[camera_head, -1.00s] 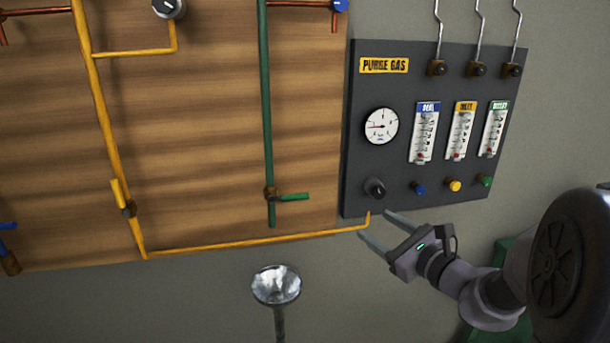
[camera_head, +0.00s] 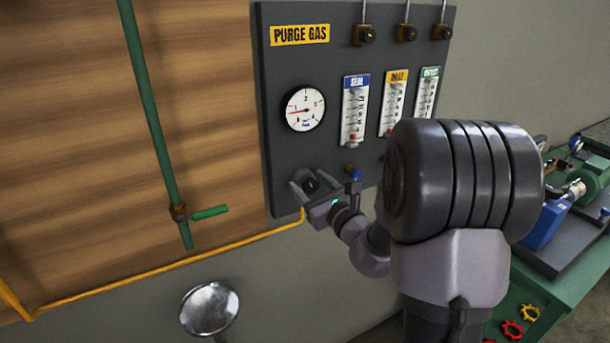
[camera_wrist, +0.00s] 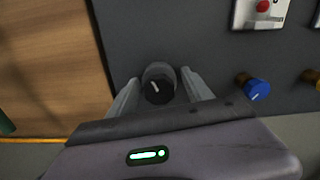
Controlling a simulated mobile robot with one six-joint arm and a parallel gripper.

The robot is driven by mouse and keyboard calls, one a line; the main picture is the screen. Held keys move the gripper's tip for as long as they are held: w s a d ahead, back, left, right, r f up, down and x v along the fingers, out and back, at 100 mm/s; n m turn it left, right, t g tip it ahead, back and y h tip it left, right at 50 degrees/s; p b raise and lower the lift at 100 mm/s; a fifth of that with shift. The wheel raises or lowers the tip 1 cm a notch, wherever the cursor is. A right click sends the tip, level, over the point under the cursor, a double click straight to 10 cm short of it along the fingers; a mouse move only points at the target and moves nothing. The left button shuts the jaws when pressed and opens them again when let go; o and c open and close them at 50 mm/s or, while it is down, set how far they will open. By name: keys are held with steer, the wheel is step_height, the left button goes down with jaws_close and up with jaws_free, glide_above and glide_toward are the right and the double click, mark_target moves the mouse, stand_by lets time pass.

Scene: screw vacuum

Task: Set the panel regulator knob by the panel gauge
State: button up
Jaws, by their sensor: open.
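The regulator knob (camera_wrist: 157,88) is black with a white pointer line and sits low on the dark purge gas panel (camera_head: 281,156). In the head view the knob (camera_head: 309,183) is partly hidden by my gripper. My gripper (camera_head: 305,183) is open, with one finger on each side of the knob; in the wrist view the fingers (camera_wrist: 157,90) flank it, and I cannot tell whether they touch it. The panel gauge (camera_head: 304,110) is a white round dial above the knob, its red needle pointing left, near the 1.
Three flowmeters stand right of the gauge, the blue-labelled one (camera_head: 354,112) nearest. A blue knob (camera_wrist: 256,88) is just right of my gripper. A yellow pipe (camera_head: 180,268) runs below left, and a metal funnel (camera_head: 208,308) stands lower left. A green bench (camera_head: 552,290) is at right.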

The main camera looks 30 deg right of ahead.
steer(key=shift+a, duration=0.1)
steer(key=shift+s+r, duration=0.1)
steer(key=shift+c, duration=1.3)
jaws_close()
steer(key=shift+m+p, duration=0.4)
